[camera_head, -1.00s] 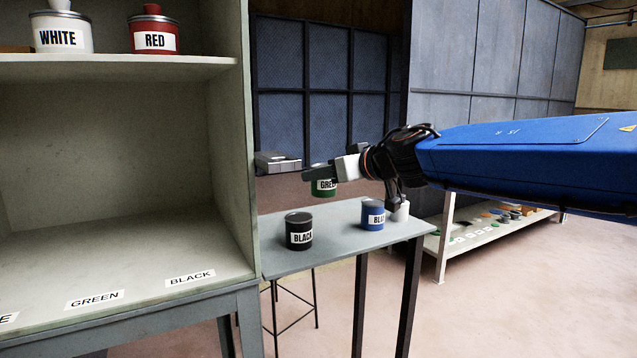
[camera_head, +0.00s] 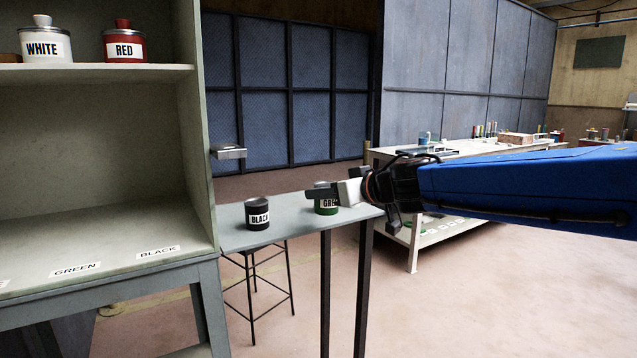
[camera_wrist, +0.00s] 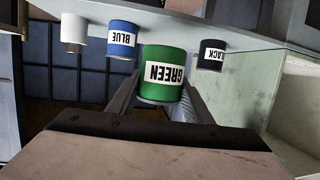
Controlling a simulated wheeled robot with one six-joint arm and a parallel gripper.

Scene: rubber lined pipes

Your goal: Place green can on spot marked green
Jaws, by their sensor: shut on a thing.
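The green can (camera_head: 327,207) is in my gripper (camera_head: 326,194), which is shut on it. In the wrist view the green can (camera_wrist: 163,74) sits between the two fingers, its label upside down in the picture. In the head view it shows in front of or above the small grey table, partly hidden by a finger; I cannot tell its height above the top. The spot labelled GREEN (camera_head: 76,270) is on the lower shelf of the cabinet at the left, and the shelf around it is bare.
A black can (camera_head: 258,214) stands on the small table (camera_head: 285,228). The wrist view also shows a blue can (camera_wrist: 122,38) and a white can (camera_wrist: 74,33). The cabinet's side wall (camera_head: 202,120) stands between table and shelf. A BLACK label (camera_head: 158,252) lies right of GREEN. White and red cans stand above.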

